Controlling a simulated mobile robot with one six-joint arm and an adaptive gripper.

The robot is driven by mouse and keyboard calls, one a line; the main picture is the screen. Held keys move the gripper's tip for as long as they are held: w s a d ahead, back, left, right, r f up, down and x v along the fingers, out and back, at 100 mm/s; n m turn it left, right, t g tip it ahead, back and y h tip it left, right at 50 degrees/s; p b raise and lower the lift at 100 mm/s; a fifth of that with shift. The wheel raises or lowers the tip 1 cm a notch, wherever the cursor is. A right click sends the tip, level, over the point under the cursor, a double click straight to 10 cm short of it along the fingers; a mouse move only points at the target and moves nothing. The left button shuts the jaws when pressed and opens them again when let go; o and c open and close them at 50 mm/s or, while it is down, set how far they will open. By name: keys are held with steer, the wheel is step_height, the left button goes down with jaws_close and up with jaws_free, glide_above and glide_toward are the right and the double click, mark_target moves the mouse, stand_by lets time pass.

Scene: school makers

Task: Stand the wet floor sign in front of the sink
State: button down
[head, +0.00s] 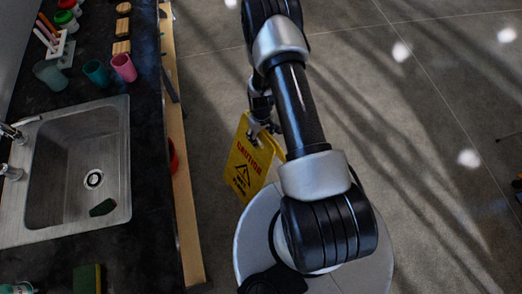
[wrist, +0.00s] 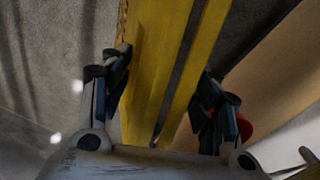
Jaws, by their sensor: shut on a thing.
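The yellow wet floor sign (head: 247,167) with red and black print is below my arm in the head view, right of the sink counter. My gripper (head: 262,126) is at its top edge, partly hidden by my arm. In the wrist view, the yellow sign (wrist: 158,60) runs between the two fingers of my gripper (wrist: 165,95), which is shut on it. Whether the sign's foot touches the floor cannot be told. The steel sink (head: 75,165) is set in the dark counter at the left, with a dark green item in its basin.
The dark counter (head: 147,150) holds cups (head: 123,67), wooden blocks, a marker rack (head: 60,48) and a sponge (head: 87,279). A wooden edge (head: 184,205) runs along its front. A red round thing (head: 173,157) shows beside it.

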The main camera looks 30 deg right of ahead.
step_height(320, 180, down, 12)
steer(key=b, duration=0.3)
steer(key=shift+r, duration=0.25)
steer(key=shift+f+b, duration=0.2)
steer(key=shift+b, duration=0.25)
steer(key=c, duration=0.6)
jaws_free()
steer(key=shift+r, duration=0.1)
